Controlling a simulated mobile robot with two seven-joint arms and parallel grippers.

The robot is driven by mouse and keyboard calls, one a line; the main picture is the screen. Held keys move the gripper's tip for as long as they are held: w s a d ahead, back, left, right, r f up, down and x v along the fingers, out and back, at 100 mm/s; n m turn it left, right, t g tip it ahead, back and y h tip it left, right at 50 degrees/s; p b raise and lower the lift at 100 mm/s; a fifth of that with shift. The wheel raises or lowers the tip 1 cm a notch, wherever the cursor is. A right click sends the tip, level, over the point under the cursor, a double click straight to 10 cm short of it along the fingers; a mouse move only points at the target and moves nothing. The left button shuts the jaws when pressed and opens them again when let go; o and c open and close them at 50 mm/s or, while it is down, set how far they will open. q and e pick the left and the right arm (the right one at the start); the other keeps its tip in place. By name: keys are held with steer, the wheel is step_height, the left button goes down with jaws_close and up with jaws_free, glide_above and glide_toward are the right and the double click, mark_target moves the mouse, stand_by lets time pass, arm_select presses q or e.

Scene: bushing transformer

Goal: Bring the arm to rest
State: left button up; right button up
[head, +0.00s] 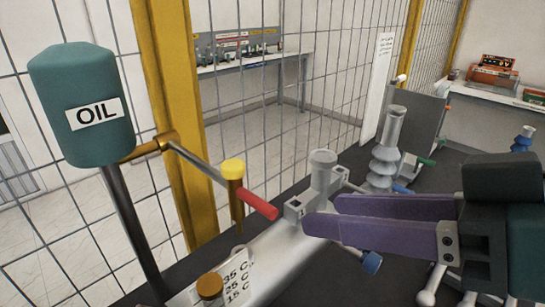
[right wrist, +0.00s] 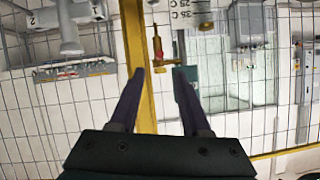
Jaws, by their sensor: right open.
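My right gripper (head: 322,211) comes in from the right in the head view. Its two long purple fingers point left, spread apart, with nothing between them. The fingertips appear close to a grey metal fitting (head: 322,178); I cannot tell whether they touch it. In the right wrist view the gripper (right wrist: 158,71) is also open and empty, and the yellow post (right wrist: 138,40) and a brass valve (right wrist: 158,48) show beyond it. My left gripper is not in view.
A teal OIL tank (head: 83,105) stands at left, with a red-handled lever (head: 258,205) and yellow-capped brass valve (head: 233,172) beside it. A grey ribbed bushing (head: 385,155) stands behind the gripper. A wire fence (head: 285,130) closes off the back.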

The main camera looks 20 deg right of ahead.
steer(key=s+d+f+m+g+h, duration=0.1)
steer(key=s+d+f+g+h, duration=0.25)
steer(key=s+f, duration=0.25)
steer(key=s+d+f+m+g+h, duration=0.2)
steer(key=s+f+g+h, duration=0.25)
steer(key=s, duration=0.25)
step_height(320, 180, up, 26)
steer(key=t+p, duration=0.1)
steer(key=p, duration=2.6)
steer(key=shift+w+r+y, duration=0.2)
steer(key=shift+w+y, duration=0.05)
steer(key=shift+y, duration=0.15)
